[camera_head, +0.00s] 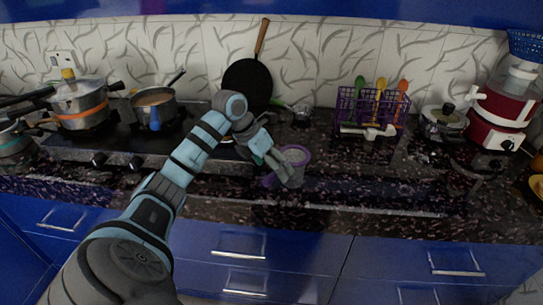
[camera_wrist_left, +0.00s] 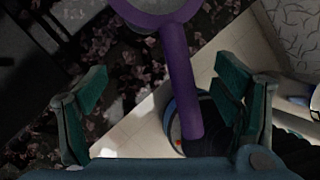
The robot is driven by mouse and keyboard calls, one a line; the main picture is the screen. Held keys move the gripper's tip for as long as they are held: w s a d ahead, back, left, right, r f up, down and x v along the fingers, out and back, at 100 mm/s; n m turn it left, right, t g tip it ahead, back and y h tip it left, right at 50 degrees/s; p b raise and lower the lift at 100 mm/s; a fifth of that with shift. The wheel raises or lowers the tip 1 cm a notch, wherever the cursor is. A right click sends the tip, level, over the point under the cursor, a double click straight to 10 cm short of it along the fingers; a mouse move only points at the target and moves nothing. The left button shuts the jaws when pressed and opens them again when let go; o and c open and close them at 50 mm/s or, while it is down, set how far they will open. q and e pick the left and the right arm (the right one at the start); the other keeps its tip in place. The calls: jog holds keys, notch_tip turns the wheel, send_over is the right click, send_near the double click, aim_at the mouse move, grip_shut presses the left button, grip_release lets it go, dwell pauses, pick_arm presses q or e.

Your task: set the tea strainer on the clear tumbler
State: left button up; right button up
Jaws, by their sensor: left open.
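The tea strainer (camera_head: 297,153) has a purple ring around a grey mesh and a purple handle. In the head view its ring appears to lie over the mouth of the clear tumbler (camera_head: 294,181), which is faint against the dark counter and partly hidden by my gripper. My left gripper (camera_head: 276,172) is beside the strainer, on its left. My right gripper is not in view.
A purple rack (camera_head: 372,108) with colored spoons stands right of the strainer. Pots and a black pan (camera_head: 247,84) are at the left and back. The counter's front strip is mostly clear.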

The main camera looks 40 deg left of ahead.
pick_arm(q)
jog(key=shift+o, duration=1)
jog(key=shift+r, duration=0.1)
jog(key=p+v, duration=0.2)
jog(key=v, duration=0.2)
dwell(0.8)
jog(key=v, duration=1.2)
dwell(1.2)
